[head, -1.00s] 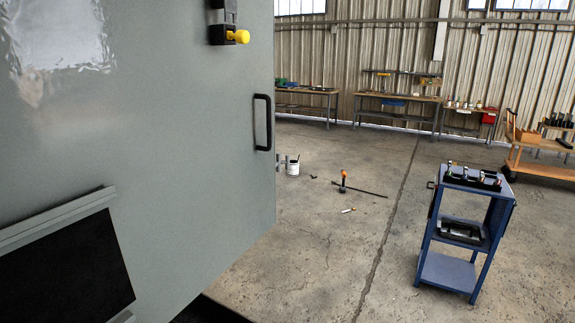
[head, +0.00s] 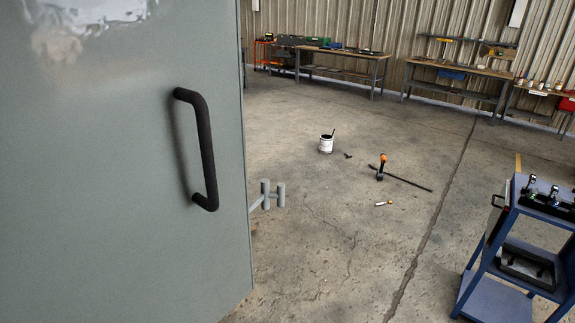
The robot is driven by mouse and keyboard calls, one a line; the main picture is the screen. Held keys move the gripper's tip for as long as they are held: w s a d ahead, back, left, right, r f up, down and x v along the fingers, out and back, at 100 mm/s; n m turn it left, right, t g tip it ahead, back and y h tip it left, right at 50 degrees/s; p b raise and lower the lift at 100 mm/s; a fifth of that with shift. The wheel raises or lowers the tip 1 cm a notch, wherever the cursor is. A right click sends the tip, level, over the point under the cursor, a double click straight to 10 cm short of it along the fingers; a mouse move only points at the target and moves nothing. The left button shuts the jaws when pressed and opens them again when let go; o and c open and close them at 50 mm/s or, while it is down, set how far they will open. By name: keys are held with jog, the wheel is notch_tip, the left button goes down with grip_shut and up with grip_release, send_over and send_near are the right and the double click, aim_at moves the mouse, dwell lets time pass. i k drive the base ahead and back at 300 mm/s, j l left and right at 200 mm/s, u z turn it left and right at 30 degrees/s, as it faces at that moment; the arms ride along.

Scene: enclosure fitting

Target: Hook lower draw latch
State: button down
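A grey-green enclosure door (head: 120,220) fills the left of the view. It carries a black bar handle (head: 207,150), upright and slightly tilted. At the door's right edge a small grey metal fitting (head: 267,196) with two short upright pegs sticks out to the right. It may be part of a draw latch, but I cannot tell for certain, nor whether anything is hooked on it. My gripper is outside the picture.
A blue cart (head: 500,290) with tools stands at the lower right. On the concrete floor lie a white bucket (head: 326,144), an orange-topped tool (head: 381,166) and a dark rod (head: 410,182). Workbenches (head: 340,56) line the back wall. The floor right of the door is mostly open.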

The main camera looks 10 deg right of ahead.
aim_at(265, 196)
jog(key=i+l+u, duration=0.15)
jog(key=i+l, duration=0.2)
jog(key=l, duration=0.15)
jog(key=i+l+u, duration=0.15)
jog(key=i+l, duration=0.2)
jog(key=l, duration=0.15)
